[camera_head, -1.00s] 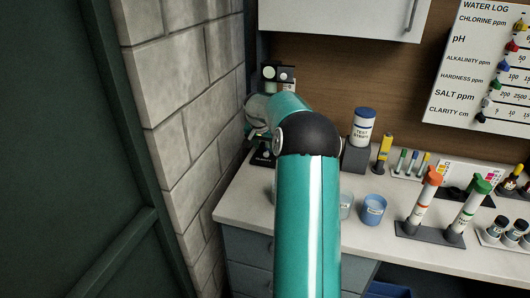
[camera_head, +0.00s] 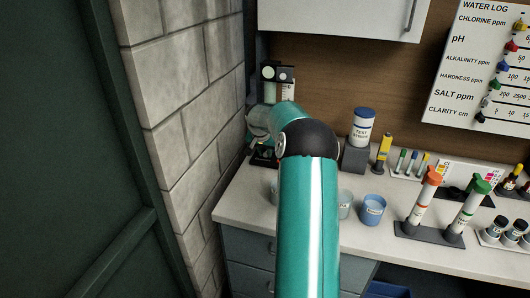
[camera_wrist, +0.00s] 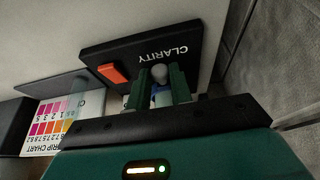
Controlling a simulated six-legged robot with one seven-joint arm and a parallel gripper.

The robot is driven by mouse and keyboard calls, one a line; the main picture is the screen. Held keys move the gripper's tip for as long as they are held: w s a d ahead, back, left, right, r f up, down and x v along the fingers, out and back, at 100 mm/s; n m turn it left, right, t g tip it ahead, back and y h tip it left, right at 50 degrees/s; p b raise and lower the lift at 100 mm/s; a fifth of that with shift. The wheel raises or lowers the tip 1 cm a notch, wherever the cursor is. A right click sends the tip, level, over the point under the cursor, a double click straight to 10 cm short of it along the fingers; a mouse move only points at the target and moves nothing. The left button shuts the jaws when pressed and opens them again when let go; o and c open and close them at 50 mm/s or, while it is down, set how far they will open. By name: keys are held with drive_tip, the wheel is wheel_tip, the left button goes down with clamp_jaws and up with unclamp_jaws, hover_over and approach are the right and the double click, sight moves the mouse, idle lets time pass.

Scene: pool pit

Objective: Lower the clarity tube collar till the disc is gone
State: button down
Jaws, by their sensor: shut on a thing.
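The black clarity stand (camera_wrist: 140,48) shows in the wrist view, with CLARITY printed on it and an orange-red block (camera_wrist: 113,72) at its left. My gripper (camera_wrist: 160,82) is shut, its two green fingers either side of a grey round-ended piece (camera_wrist: 159,73), which I take for part of the clarity tube collar. A pale and blue part shows just behind the fingers. In the head view the clarity device's dark top (camera_head: 269,72) with pale round faces stands in the bench corner. My arm hides most of the tube and my gripper there. The disc cannot be made out.
A block wall (camera_head: 190,110) stands close on the left of the bench. A test strips tub (camera_head: 361,128), a blue cup (camera_head: 373,210) and orange- and green-capped tubes (camera_head: 431,178) stand to the right. A strip chart (camera_wrist: 66,120) lies near the stand.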

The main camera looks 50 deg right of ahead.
drive_tip(key=shift+r, duration=0.1)
drive_tip(key=shift+r, duration=0.35)
drive_tip(key=c, duration=1.3)
unclamp_jaws()
drive_tip(key=shift+o, duration=0.2)
drive_tip(key=v, duration=1.3)
drive_tip(key=shift+a+r, duration=0.2)
drive_tip(key=shift+r, duration=0.15)
drive_tip(key=shift+s, duration=0.1)
